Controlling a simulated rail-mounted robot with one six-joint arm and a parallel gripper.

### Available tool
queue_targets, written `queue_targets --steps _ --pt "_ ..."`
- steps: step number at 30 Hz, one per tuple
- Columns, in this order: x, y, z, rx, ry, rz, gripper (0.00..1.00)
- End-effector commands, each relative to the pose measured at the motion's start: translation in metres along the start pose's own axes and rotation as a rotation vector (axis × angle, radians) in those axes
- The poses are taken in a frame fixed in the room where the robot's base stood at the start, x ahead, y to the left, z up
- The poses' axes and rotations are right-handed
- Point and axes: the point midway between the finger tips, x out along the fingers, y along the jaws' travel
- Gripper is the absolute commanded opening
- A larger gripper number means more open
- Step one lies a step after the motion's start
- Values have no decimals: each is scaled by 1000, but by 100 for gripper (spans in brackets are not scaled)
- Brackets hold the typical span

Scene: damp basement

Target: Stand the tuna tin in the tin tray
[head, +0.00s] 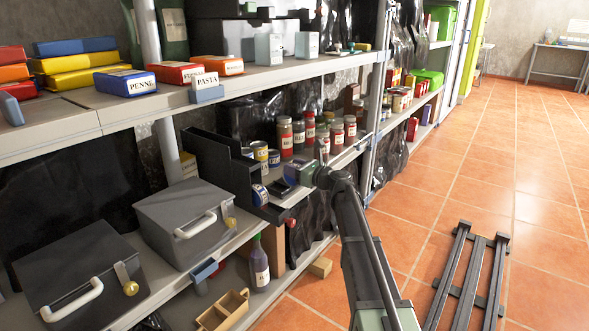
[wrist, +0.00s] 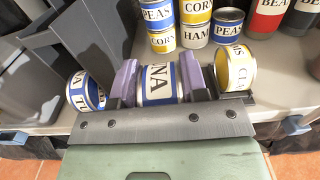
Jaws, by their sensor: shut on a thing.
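My gripper (wrist: 158,78) has its two purple fingers shut on a tin (wrist: 158,84) with a blue and white label; the letters "NA" show, so it reads as the tuna tin. The tin sits between the fingers, its lower part hidden by my gripper's dark bar.
A blue-labelled tin (wrist: 86,91) reading "TU" lies tilted left of my fingers. A yellow tin (wrist: 236,68) leans at the right. Stacked corn, peas and ham tins (wrist: 194,22) stand behind. Grey lidded boxes (head: 182,215) are at the left, jars (head: 310,130) behind.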

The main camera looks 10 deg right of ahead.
Motion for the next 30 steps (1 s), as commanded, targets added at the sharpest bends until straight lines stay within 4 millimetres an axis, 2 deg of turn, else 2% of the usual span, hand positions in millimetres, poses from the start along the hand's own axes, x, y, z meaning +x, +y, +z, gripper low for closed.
queue_targets --steps 23,30 --pt "77 0 -10 0 0 1 12" --pt "76 0 -39 0 0 0 12"
